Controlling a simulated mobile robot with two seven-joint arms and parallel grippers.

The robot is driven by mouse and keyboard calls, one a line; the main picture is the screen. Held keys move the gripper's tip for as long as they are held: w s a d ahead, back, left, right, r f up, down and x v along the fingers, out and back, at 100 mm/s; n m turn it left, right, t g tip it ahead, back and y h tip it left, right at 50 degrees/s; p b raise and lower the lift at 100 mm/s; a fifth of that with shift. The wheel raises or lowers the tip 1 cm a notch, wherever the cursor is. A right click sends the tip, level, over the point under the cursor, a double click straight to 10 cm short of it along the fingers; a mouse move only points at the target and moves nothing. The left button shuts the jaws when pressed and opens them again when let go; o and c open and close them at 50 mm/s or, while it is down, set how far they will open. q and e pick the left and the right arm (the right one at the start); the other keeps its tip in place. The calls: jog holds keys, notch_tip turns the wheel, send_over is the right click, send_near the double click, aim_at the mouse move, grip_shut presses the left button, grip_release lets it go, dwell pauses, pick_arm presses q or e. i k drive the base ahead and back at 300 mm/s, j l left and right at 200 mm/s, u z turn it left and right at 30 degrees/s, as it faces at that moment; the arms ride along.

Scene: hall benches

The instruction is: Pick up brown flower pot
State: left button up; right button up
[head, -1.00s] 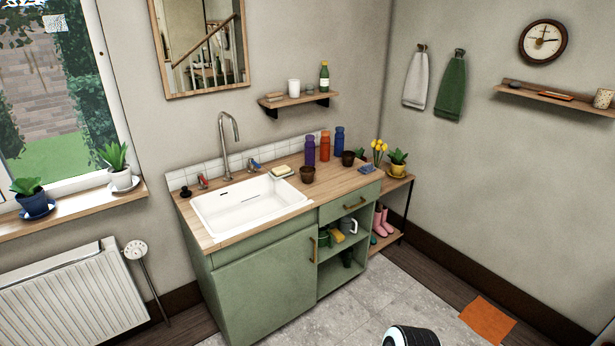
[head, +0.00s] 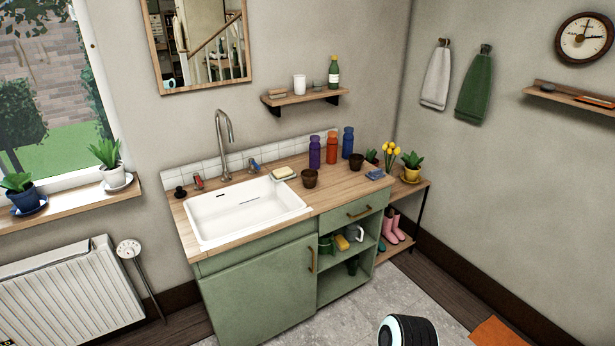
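A small dark brown flower pot (head: 310,178) stands upright on the wooden countertop, just right of the white sink. A second dark brown pot (head: 356,162) stands farther right and back, beside the blue bottle. Both pots look empty, though they are small in the view. Neither of my grippers shows in the head view. The counter is still some distance in front of me.
Purple (head: 315,152), orange (head: 332,148) and blue (head: 348,142) bottles stand behind the pots. A soap dish (head: 284,174) sits at the sink's edge. A black and white round object (head: 408,331) is at bottom.

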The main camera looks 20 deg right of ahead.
aim_at(309, 176)
jog(key=i+l+u, duration=0.15)
jog(key=l, duration=0.35)
jog(key=i+l+u, duration=0.1)
jog(key=l, duration=0.45)
jog(key=i+l+u, duration=0.15)
jog(key=l, duration=0.35)
jog(key=l+u, duration=0.15)
jog(key=l, duration=0.4)
